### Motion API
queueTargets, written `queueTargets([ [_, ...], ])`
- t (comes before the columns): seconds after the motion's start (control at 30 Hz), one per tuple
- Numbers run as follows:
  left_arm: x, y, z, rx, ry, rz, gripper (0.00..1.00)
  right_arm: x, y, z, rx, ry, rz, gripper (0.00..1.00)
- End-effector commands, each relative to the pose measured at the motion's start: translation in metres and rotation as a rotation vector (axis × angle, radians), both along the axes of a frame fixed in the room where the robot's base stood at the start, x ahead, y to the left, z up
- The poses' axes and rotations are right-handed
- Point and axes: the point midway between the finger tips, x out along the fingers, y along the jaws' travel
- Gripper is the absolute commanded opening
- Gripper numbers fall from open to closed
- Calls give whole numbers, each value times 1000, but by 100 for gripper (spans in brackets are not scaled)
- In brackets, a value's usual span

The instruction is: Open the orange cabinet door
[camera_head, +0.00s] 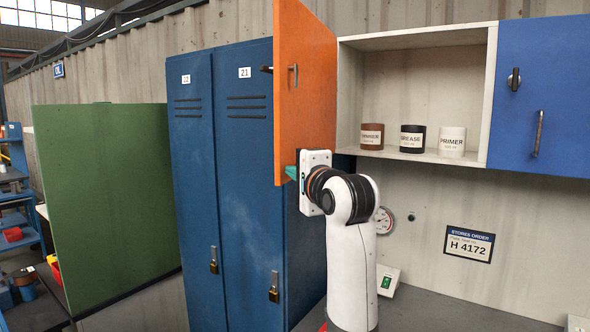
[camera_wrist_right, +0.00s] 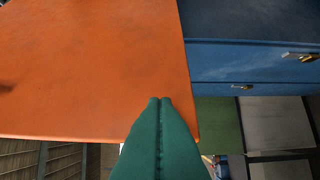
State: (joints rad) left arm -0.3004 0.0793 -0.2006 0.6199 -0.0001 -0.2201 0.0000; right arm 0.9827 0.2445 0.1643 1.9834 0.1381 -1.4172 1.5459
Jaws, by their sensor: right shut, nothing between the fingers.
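The orange cabinet door (camera_head: 305,100) stands swung wide open on the left of the white wall cabinet (camera_head: 413,38). I cannot tell whether the fingertips touch the door. My left gripper is not in view.
Tins, among them a black grease tin (camera_head: 412,139), stand on the cabinet shelf. A closed blue door (camera_head: 545,90) is at the right. Blue lockers (camera_head: 240,190) stand behind the orange door, and a green panel (camera_head: 105,200) is farther left. A grey worktop (camera_head: 430,312) lies below.

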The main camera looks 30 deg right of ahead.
Motion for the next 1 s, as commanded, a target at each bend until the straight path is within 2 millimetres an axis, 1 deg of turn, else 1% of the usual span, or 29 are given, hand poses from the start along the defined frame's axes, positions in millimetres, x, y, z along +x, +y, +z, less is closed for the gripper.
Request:
queueTargets([
  [0.17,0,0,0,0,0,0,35,0,0,0,0,0,0,0],
  [0.27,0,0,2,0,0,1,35,6,4,1,3,1,1,0],
  [0.37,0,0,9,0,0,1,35,22,16,2,8,3,4,0],
  [0.53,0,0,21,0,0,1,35,63,45,3,7,5,4,0],
  [0.6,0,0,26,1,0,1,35,78,53,3,8,4,2,0],
  [0.7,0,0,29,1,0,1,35,94,63,2,5,1,1,0],
  [0.83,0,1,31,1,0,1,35,104,69,0,1,1,0,0],
  [1.0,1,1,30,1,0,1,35,105,70,-1,0,0,-1,0],
])
